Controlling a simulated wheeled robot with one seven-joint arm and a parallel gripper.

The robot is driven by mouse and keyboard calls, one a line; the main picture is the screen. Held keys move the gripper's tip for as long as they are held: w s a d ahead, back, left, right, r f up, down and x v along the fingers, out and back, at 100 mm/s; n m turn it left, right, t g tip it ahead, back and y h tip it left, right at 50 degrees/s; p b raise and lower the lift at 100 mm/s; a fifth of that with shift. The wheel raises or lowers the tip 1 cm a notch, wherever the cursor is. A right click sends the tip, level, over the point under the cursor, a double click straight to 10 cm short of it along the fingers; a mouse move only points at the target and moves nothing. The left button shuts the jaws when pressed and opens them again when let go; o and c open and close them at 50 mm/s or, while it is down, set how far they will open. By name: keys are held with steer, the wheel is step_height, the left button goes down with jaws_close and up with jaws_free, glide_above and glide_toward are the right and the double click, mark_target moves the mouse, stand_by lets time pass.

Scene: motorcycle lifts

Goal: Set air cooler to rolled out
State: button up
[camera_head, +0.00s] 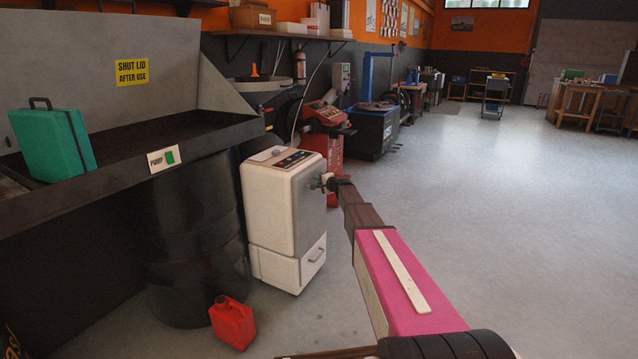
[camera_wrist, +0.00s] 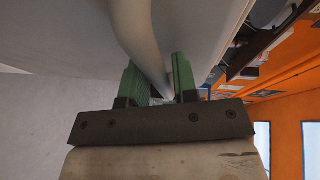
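The air cooler (camera_head: 282,209) is a white, boxy unit with a dark control panel on top and a drawer-like lower front with a small handle. It stands upright on the floor beside a black drum, in the left middle of the head view. My gripper (camera_head: 325,182) is at the cooler's upper right side. In the wrist view, the green fingers of my gripper (camera_wrist: 160,85) stand on both sides of a curved grey handle bar (camera_wrist: 135,30) and appear shut on it. The bar fills the gap between them; the exact contact is partly hidden.
A red machine (camera_head: 325,118) is behind the cooler. The floor (camera_head: 480,200) to the right is clear.

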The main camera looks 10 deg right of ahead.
steer(key=shift+w, duration=0.1)
jaws_close()
